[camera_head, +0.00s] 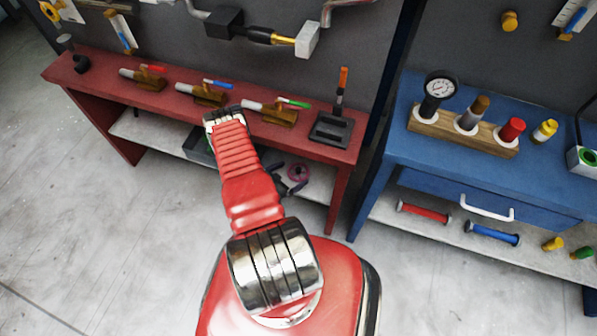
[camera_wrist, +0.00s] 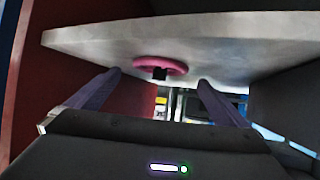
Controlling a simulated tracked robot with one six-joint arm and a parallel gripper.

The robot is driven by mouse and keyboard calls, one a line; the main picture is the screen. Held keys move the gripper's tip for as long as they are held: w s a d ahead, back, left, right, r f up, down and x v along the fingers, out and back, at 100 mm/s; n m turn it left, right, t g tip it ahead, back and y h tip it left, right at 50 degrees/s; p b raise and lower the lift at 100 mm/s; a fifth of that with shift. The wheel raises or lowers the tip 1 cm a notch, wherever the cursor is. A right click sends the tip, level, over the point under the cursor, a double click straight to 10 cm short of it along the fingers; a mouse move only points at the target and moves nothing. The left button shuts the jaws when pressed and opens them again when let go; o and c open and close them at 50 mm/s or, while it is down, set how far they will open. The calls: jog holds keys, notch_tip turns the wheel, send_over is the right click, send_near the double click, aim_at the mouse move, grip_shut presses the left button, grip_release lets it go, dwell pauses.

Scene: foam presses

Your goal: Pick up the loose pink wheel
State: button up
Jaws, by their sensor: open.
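My gripper (camera_wrist: 159,77) is open and empty, with one purple finger on each side of the wheel in the picture. I see no contact; the depth gap is hard to judge.
The red bench top (camera_head: 215,97) overhangs the pale lower shelf (camera_head: 165,136). A grey bin (camera_head: 198,145) stands on that shelf, left of my arm. A bench leg (camera_head: 338,200) stands right of the wheel. A blue bench (camera_head: 440,155) is farther right. The floor at left is clear.

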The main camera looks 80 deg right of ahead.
aim_at(297, 171)
jog(key=shift+x, duration=1.8)
jog(key=shift+c, duration=0.6)
jog(key=c, duration=1.2)
jog(key=shift+o, duration=0.2)
jog(key=shift+r, duration=0.15)
notch_tip(297, 171, up, 10)
